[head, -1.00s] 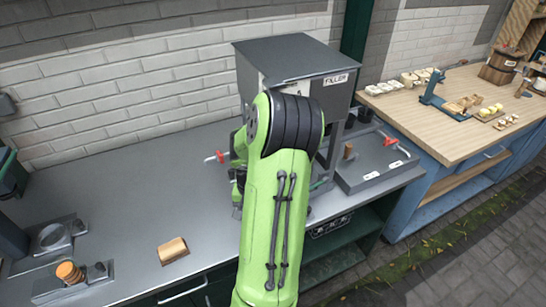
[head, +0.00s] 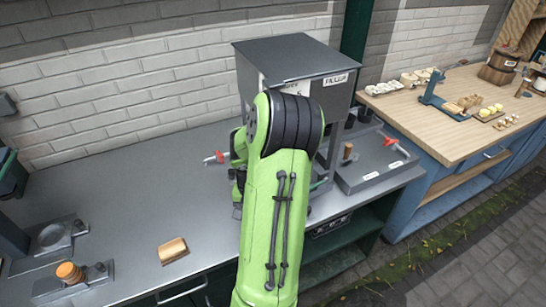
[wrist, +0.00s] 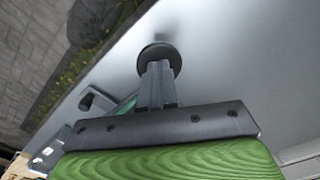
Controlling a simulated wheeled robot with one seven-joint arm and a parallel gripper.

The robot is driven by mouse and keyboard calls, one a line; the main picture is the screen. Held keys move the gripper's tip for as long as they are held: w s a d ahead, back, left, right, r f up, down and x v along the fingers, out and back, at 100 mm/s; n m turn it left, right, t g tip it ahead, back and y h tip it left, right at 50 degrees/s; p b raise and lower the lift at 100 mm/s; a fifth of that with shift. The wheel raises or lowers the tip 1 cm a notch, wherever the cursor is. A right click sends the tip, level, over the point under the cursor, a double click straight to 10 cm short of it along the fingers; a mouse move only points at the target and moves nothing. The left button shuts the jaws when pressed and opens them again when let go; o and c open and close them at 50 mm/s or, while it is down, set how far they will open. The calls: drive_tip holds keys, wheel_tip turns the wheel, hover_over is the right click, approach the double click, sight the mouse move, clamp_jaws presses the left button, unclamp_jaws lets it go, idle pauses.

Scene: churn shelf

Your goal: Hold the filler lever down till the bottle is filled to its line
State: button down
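The filler (head: 336,80) is a dark grey box with a sloping lid and a "FILLER" label, standing on legs against the brick wall in the head view. My green arm covers the space under it, so the bottle and its fill line are hidden. In the wrist view my gripper (wrist: 158,72) has its two grey fingers together. Their tips overlap a dark round disc (wrist: 160,51), which may be the lever's knob; contact is not clear. The gripper is hidden behind my arm in the head view.
A red-tipped part (head: 214,158) juts out left of my arm. A wooden block (head: 173,250) lies on the grey counter (head: 140,185), whose middle left is clear.

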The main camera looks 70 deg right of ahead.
drive_tip(key=shift+r+p, duration=0.7)
drive_tip(key=shift+r, duration=0.35)
drive_tip(key=shift+r+p, duration=0.9)
drive_tip(key=shift+r, duration=0.1)
drive_tip(key=shift+r+p, duration=0.85)
drive_tip(key=shift+r, duration=0.25)
drive_tip(key=shift+f, duration=0.1)
drive_tip(key=shift+r+p, duration=0.75)
drive_tip(key=shift+r, duration=0.25)
